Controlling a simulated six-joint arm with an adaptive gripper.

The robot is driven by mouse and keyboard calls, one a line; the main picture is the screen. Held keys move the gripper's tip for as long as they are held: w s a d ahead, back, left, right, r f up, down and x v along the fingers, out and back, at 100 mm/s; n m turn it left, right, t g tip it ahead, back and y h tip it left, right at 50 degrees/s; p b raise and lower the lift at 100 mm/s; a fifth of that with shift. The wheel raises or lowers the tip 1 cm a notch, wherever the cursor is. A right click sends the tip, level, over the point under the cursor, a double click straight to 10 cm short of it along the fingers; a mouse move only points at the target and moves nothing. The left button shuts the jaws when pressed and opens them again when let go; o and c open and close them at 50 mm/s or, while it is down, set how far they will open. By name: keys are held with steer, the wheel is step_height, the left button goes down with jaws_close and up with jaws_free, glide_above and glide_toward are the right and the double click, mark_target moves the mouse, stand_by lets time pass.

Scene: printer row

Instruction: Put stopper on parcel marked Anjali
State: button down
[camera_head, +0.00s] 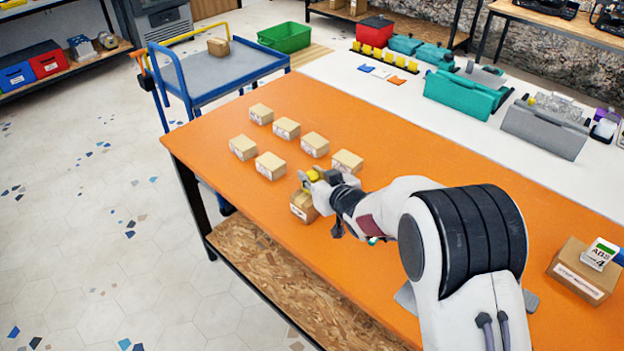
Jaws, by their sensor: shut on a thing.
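My gripper (318,179) is shut on a small yellow stopper (312,175). It holds the stopper over the top of the nearest small cardboard parcel (302,207); I cannot tell whether the stopper touches it. My gripper hides part of that parcel. Several similar parcels stand in two rows on the orange table: one at the back (261,114), others along the right row (286,128) (315,145) (347,161), and two in the left row (243,147) (270,166). Their white labels are too small to read, so I cannot tell which one is marked Anjali.
A larger box (578,277) with a white container (600,254) on top stands at the right. A blue cart (225,75) is beyond the far left corner. The orange table's left end is clear.

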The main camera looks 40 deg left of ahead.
steer(key=shift+f, duration=0.7)
steer(key=shift+f, duration=0.15)
steer(key=c, duration=1.8)
jaws_free()
steer(key=shift+d+r, duration=0.1)
steer(key=shift+r, duration=0.1)
steer(key=shift+s+d, duration=0.1)
steer(key=shift+d, duration=0.1)
steer(key=shift+v, duration=5.7)
